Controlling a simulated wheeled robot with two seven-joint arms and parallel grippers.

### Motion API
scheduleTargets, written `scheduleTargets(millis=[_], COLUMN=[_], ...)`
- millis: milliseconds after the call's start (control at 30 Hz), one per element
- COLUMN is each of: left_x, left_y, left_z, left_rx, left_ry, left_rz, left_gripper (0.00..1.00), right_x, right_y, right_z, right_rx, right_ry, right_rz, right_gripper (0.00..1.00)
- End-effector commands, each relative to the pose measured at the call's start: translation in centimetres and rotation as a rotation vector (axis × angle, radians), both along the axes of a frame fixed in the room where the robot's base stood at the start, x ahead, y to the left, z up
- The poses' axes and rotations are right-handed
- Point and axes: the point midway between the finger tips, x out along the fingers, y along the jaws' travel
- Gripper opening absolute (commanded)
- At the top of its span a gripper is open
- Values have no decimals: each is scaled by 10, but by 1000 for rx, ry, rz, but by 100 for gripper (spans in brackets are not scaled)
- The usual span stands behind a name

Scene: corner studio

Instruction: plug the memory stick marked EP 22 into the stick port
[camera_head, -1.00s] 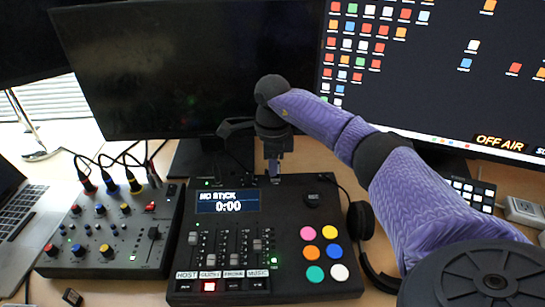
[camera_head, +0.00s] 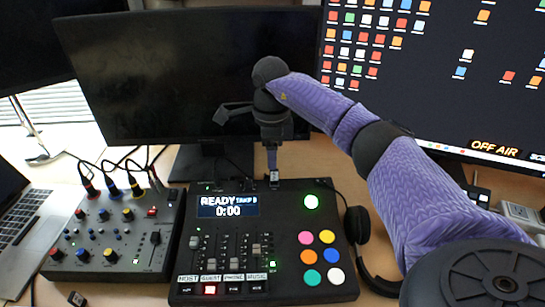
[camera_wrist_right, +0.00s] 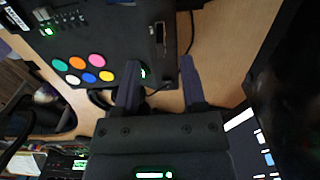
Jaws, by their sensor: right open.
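A small dark memory stick (camera_head: 274,180) with a pale label stands in the port at the back edge of the black recorder console (camera_head: 325,225); its marking is too small to read. The console's screen (camera_head: 228,206) reads READY and 0:00. In the right wrist view the stick (camera_wrist_right: 159,38) sits at the console's edge, beyond the fingertips. My right gripper (camera_head: 272,160) is just above and behind the stick. In the right wrist view the gripper's (camera_wrist_right: 160,72) two fingers are apart with nothing between them. My left gripper is not in view.
Another small black stick (camera_head: 76,299) lies at the front left of the table. A mixer (camera_head: 110,240) with plugged cables stands left of the console, a laptop (camera_head: 22,225) beyond it. Headphones (camera_head: 358,225) lie at the console's right. Monitors (camera_head: 200,80) stand behind.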

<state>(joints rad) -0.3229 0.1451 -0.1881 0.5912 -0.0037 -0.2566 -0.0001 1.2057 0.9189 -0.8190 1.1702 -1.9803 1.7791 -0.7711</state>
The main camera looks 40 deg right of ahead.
Motion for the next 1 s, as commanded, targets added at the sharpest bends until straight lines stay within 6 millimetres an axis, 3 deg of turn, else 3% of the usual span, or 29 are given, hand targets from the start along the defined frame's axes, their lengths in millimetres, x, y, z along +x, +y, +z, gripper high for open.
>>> scheduleTargets(millis=[33,100,233,800,867,1000], left_x=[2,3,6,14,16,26], left_y=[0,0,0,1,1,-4], left_z=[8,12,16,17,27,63], left_rx=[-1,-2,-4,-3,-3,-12], left_ry=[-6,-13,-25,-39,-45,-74], left_rz=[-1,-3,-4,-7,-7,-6], left_gripper=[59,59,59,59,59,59], right_x=[0,0,0,0,-1,-2], right_y=[0,0,0,0,0,0], right_z=[16,27,41,47,59,103], right_rx=[0,0,1,1,0,1], right_ry=[-5,-3,-1,-1,-6,-24], right_rz=[-1,0,0,-1,-1,-1], right_gripper=[53,53,53,53,53,53])
